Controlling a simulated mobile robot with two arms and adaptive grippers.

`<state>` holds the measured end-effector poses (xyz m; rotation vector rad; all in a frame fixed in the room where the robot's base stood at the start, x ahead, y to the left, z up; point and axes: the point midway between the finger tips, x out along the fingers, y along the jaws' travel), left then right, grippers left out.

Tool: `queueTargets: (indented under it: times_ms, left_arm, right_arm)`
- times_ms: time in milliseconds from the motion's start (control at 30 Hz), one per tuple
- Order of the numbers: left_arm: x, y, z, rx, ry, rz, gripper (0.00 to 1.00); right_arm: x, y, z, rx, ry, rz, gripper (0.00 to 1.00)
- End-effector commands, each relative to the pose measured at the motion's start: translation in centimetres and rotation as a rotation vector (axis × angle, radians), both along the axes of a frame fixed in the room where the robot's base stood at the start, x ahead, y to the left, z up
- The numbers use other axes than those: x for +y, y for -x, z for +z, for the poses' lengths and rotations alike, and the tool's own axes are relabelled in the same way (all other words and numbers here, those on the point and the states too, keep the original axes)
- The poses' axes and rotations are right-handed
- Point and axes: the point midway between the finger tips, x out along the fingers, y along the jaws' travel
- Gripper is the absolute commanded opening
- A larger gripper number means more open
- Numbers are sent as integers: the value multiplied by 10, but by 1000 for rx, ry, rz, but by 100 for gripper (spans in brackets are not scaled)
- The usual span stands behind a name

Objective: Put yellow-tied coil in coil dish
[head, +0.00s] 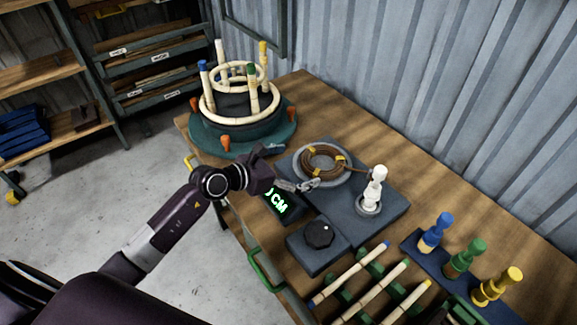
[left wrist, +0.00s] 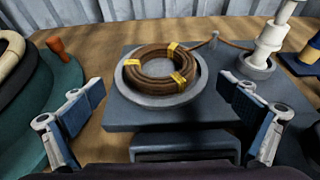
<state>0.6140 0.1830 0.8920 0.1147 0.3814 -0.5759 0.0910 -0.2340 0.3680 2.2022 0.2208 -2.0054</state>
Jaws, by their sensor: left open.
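The brown coil with yellow ties (head: 310,164) lies in the round grey coil dish (head: 347,174). In the left wrist view, the coil (left wrist: 134,68) sits inside the rim of the dish (left wrist: 165,100), with several yellow ties showing. A brown strand runs from the coil side toward the white post. My left gripper (head: 291,168) is open and empty at the near left side of the dish. In the left wrist view its fingers (left wrist: 163,92) are spread wide, with the dish ahead between them. My right gripper is not in view.
The dish stands on a grey base beside a white stacked post (head: 374,190). A lit display (head: 277,203) and a black knob (head: 319,234) are near. A green round stand (head: 225,143) with a rattan frame is behind left; coloured pegs (head: 465,258) and sticks are front right.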

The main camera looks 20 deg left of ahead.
Motion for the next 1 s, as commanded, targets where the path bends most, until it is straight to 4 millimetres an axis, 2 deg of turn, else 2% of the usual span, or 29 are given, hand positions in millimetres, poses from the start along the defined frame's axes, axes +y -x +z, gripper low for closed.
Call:
queueTargets:
  times_ms: [100, 300, 867, 1000]
  left_arm:
    - [10, 16, 6, 1, -2, -1, 100]
    - [18, 29, 14, 0, 0, -1, 100]
    - [18, 30, 16, -2, 6, 0, 100]
    - [5, 32, 34, -26, 120, 16, 100]
  right_arm:
    - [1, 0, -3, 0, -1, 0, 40]
    - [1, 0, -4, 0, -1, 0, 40]
    - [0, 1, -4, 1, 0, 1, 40]
    - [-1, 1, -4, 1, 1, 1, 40]
